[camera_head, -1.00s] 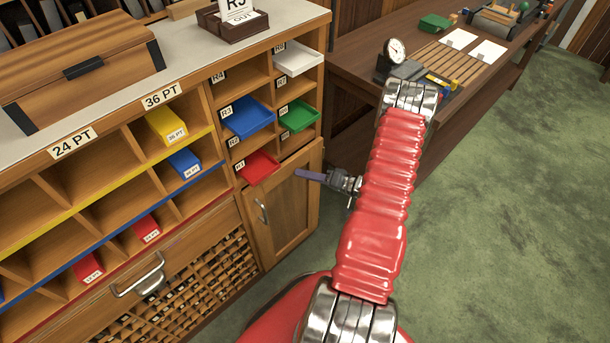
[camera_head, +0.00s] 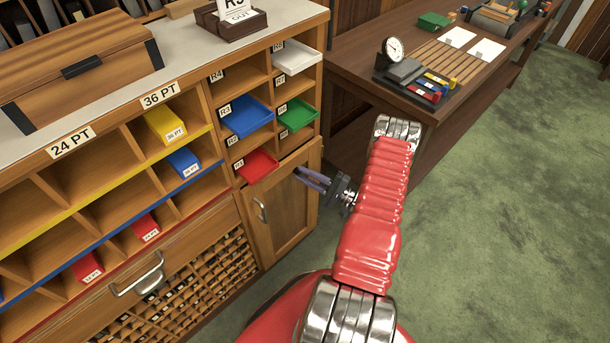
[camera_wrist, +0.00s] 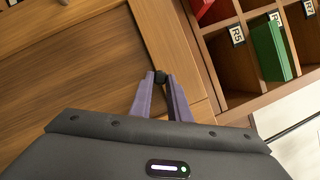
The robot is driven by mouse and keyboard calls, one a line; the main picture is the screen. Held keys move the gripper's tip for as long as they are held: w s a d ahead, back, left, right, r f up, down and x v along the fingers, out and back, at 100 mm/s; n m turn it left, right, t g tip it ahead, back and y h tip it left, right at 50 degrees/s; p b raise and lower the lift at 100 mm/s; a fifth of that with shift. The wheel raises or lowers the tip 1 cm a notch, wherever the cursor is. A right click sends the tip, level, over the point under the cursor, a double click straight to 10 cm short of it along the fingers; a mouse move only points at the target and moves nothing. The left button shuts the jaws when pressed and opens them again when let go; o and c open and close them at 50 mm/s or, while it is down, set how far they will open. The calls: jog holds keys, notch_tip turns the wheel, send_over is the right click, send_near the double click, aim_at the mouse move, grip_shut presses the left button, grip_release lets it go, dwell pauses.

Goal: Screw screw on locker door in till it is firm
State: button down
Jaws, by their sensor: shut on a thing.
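The wooden locker door (camera_head: 290,215) is shut, below the red tray at the right end of the cabinet; it fills the left of the wrist view (camera_wrist: 70,75). My gripper (camera_head: 300,174) is at the door's upper right corner. In the wrist view, my two purple fingers (camera_wrist: 160,77) are shut on a small dark screw (camera_wrist: 160,74) at the door's frame. Only the screw's dark head shows; how deep it sits cannot be told. In the head view my fingers hide the screw.
Red (camera_head: 256,165), blue (camera_head: 247,117) and green (camera_head: 298,115) trays stick out of the compartments above the door. The door's metal handle (camera_head: 261,210) is on its left side. A brown desk (camera_head: 455,90) stands behind my arm. Green floor (camera_head: 500,220) is free at right.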

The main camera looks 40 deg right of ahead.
jog(key=m, duration=0.1)
jog(key=m+t, duration=0.1)
jog(key=m, duration=0.1)
jog(key=m+h, duration=0.1)
jog(key=shift+w+a+f, duration=0.1)
jog(key=shift+f, duration=0.15)
jog(key=c, duration=1.6)
grip_release()
jog(key=v, duration=1.3)
jog(key=shift+s+f, duration=0.3)
jog(key=shift+f, duration=0.1)
